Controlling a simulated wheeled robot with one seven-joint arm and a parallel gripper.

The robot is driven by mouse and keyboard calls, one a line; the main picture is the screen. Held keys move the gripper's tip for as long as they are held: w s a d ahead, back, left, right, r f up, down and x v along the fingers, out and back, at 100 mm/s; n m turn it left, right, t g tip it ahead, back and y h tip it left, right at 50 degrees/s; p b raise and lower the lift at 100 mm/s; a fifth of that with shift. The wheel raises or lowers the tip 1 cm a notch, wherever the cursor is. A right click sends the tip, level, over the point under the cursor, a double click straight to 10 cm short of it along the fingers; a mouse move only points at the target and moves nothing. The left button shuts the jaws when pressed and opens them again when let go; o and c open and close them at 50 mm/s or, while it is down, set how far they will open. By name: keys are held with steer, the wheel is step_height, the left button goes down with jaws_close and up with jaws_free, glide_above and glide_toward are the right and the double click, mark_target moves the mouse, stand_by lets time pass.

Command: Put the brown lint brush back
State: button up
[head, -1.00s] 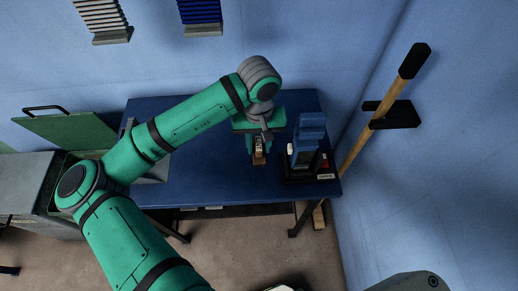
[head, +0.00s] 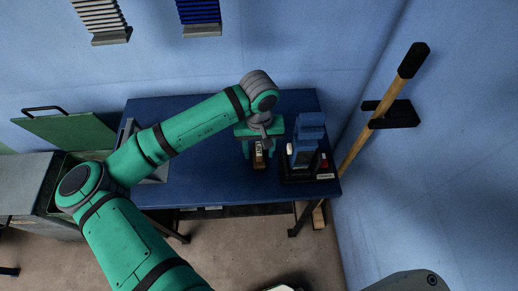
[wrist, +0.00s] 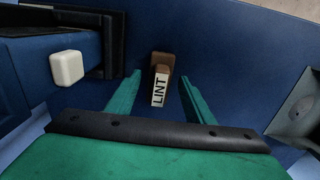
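The brown lint brush (head: 259,161) stands on the blue table, with a white label at its near side. In the wrist view the brush (wrist: 162,65) shows its brown top and the label reading LINT. My gripper (head: 258,147) is over the brush in the head view. In the wrist view my gripper (wrist: 159,77) has its two green fingers spread on either side of the brush, with a gap on both sides. The gripper hides part of the brush in the head view.
A blue press (head: 308,140) on a black base stands just right of the brush, with a white knob (wrist: 67,67) facing it. A grey tray (head: 155,172) lies at the table's left end. The blue table (head: 210,185) is bare between them.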

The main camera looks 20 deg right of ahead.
mark_target(259, 150)
steer(key=shift+r, duration=0.15)
step_height(259, 150, up, 12)
stand_by(0.6)
stand_by(0.5)
